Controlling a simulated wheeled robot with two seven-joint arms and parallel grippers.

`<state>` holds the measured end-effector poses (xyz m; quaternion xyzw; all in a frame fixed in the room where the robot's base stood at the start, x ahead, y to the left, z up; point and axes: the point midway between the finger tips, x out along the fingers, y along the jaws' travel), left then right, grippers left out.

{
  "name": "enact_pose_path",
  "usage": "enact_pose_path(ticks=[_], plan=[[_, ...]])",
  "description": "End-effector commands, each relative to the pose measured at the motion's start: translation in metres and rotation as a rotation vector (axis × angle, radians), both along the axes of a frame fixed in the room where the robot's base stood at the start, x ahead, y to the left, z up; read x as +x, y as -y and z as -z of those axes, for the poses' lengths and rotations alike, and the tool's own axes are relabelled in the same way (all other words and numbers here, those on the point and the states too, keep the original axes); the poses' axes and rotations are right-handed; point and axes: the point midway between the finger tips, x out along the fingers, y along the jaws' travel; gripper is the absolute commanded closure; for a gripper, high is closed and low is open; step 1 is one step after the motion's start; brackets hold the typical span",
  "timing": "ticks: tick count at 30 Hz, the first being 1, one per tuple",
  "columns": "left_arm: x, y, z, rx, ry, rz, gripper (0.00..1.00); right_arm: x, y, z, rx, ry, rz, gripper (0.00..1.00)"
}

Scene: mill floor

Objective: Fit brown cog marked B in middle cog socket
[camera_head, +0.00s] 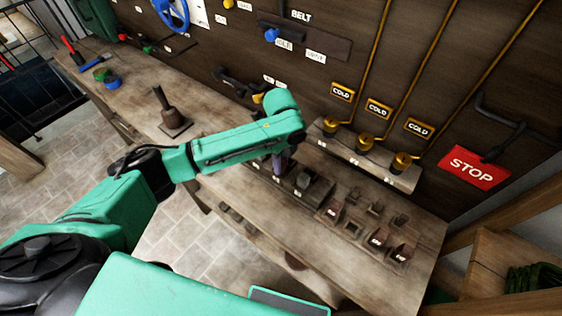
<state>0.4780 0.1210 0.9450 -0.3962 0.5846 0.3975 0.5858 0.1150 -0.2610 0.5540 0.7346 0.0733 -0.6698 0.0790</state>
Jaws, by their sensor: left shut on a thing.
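My left arm reaches in from the left over the workbench (215,160), and its wrist bends down at the end. My left gripper (281,166) points down at the bench and is small and mostly hidden by the arm. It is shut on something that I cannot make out. A row of dark holders (301,190) with small white labels lies under and beside it, with a dark lump (304,181) in one. I cannot pick out the brown cog marked B or the middle cog socket for sure. My right gripper is not in view.
Several small dark blocks and recesses (353,229) fill the bench's right part. A raised shelf with brass fittings (366,142) stands behind, under COLD signs. A red STOP sign (474,167) hangs at right. A dark post on a base (172,118) stands left of the wrist.

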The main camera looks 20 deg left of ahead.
Motion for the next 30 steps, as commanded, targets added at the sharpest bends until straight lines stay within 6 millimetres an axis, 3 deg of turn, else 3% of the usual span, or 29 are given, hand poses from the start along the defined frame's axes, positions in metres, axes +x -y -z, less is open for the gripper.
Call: enact_pose_path(ticks=[3,4,6,7,16,20,30], plan=[[0.000,0.000,0.000,0.000,0.000,0.000,1.00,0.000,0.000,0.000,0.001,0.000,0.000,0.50],[0.000,0.000,0.000,0.000,0.000,0.000,0.67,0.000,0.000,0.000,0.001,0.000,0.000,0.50],[0.000,0.000,0.000,0.000,0.000,0.000,0.40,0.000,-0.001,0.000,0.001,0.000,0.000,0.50],[0.000,0.000,0.000,0.000,0.000,0.000,0.36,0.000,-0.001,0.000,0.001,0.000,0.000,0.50],[0.000,0.000,-0.001,0.000,0.000,0.000,0.36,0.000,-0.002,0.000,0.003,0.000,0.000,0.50],[0.001,0.001,-0.015,-0.003,0.002,0.001,0.36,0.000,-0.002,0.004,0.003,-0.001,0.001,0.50],[0.001,0.001,-0.110,-0.002,0.006,0.002,0.36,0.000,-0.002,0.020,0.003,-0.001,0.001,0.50]])
